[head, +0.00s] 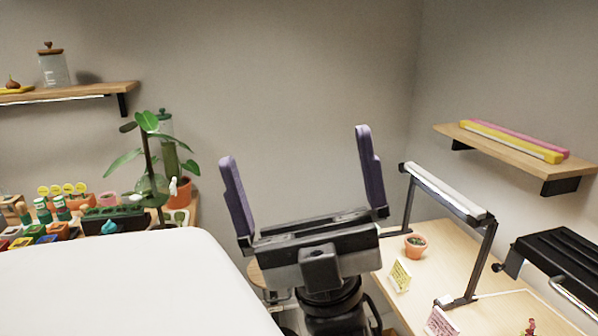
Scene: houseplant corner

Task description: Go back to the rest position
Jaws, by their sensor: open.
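My gripper (300,172) stands raised in the middle of the head view, its two purple fingers pointing up and spread wide apart. Nothing is between the fingers; behind them is bare grey wall. The gripper is above the gap between the left bench and the right table and touches nothing that I can see.
A white rounded surface (130,285) fills the lower left. Behind it are a leafy plant (147,165) and several small pots and bottles. The wooden table (447,240) at right holds a lamp frame (447,190), a small potted plant (415,245) and cards. Wall shelves hang left (100,91) and right (500,150).

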